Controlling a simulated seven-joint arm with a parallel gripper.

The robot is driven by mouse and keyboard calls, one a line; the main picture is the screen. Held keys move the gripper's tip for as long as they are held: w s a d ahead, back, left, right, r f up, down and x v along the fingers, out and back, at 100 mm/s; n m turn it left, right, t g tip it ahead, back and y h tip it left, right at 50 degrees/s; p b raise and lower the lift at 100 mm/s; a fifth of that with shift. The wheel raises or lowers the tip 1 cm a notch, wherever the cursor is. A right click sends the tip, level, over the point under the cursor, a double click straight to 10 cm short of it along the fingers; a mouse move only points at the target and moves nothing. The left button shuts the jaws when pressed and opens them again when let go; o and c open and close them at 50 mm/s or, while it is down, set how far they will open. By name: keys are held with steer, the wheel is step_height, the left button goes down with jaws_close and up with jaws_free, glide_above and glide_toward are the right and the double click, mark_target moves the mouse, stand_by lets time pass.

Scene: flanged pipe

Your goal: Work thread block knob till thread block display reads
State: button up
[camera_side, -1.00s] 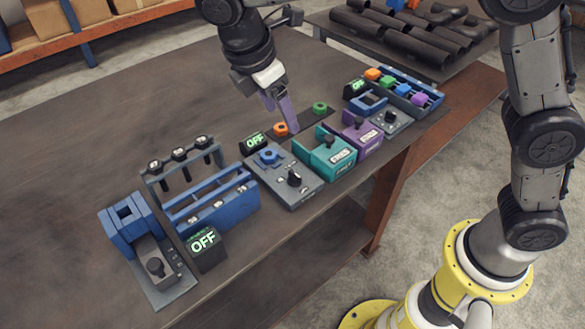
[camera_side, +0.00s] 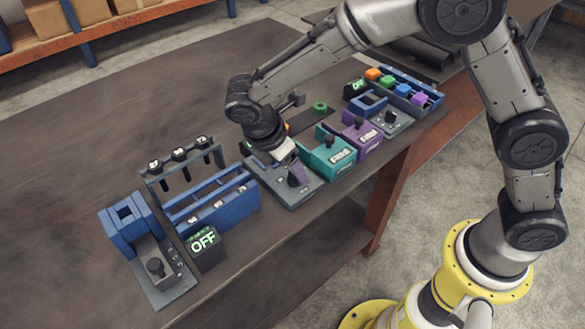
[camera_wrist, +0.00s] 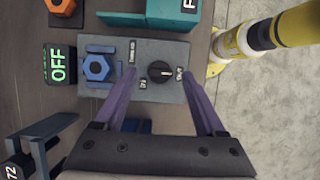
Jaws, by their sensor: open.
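The thread block is a grey plate (camera_wrist: 152,91) with a blue nut-shaped holder (camera_wrist: 97,67) at one end and a black round knob (camera_wrist: 159,71) with a pale pointer mark at the other. A display (camera_wrist: 58,65) beside the block reads OFF in green. My gripper (camera_wrist: 162,76) has its two purple fingers apart, one on each side of the knob, with nothing held. In the side view my gripper (camera_side: 298,173) is over the knob end of the grey block (camera_side: 299,195) and partly hides it.
A teal fixture (camera_side: 335,160) and a purple fixture (camera_side: 362,138) stand right beside the block. A blue rack (camera_side: 215,205) and another OFF display (camera_side: 204,243) stand to the left. An orange nut (camera_wrist: 60,6) lies near.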

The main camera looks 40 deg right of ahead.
steer(key=shift+x, duration=0.8)
steer(key=shift+c, duration=0.3)
jaws_close()
